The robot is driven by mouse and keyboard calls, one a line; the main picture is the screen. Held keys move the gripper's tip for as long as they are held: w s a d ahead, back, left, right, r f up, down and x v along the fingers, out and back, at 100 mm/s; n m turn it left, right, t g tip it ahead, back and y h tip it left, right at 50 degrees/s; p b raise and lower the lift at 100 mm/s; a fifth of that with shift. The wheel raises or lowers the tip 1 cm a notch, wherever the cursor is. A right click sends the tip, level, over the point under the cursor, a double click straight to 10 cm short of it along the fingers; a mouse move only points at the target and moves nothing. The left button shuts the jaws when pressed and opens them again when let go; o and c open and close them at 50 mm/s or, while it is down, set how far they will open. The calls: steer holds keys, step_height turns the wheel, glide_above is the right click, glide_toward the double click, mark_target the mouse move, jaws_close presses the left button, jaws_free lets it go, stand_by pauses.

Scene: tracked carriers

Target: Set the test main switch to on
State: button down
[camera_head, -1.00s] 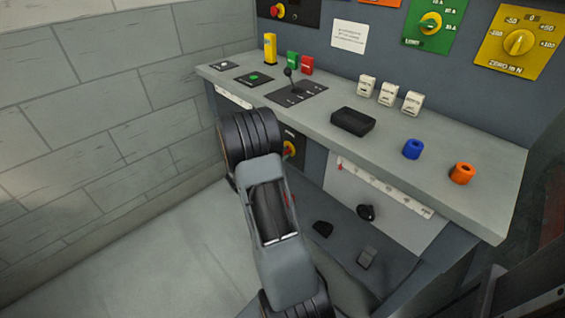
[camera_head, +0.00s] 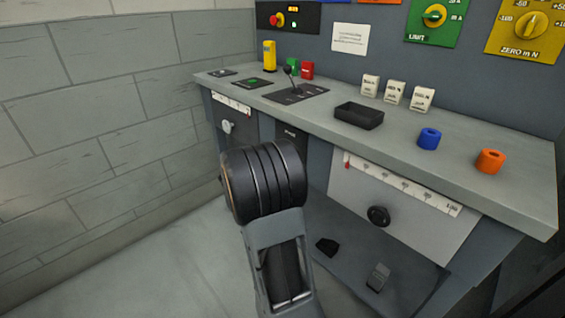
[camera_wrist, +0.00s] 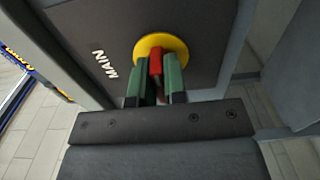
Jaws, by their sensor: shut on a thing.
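The main switch is a red handle (camera_wrist: 155,64) on a round yellow disc (camera_wrist: 161,43). It sits on a dark panel (camera_wrist: 195,22) with the white word MAIN beside it, in the wrist view. My gripper (camera_wrist: 157,80) has a green finger on each side of the red handle and is shut on it. I cannot tell from this angle which position the handle points to. In the head view my arm hides the switch and the gripper; only the upper part of the dark panel (camera_head: 291,134) shows above my arm.
The desk top (camera_head: 465,165) runs above the switch panel. A black knob (camera_head: 378,216) juts from the front panel. A brick wall (camera_head: 100,90) stands left.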

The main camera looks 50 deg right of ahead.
stand_by(0.5)
steer(key=c, duration=1.2)
jaws_free()
steer(key=shift+o, duration=0.2)
steer(key=a+p, duration=0.3)
steer(key=a, duration=1)
steer(key=shift+w+a, duration=0.4)
steer(key=shift+w, duration=0.05)
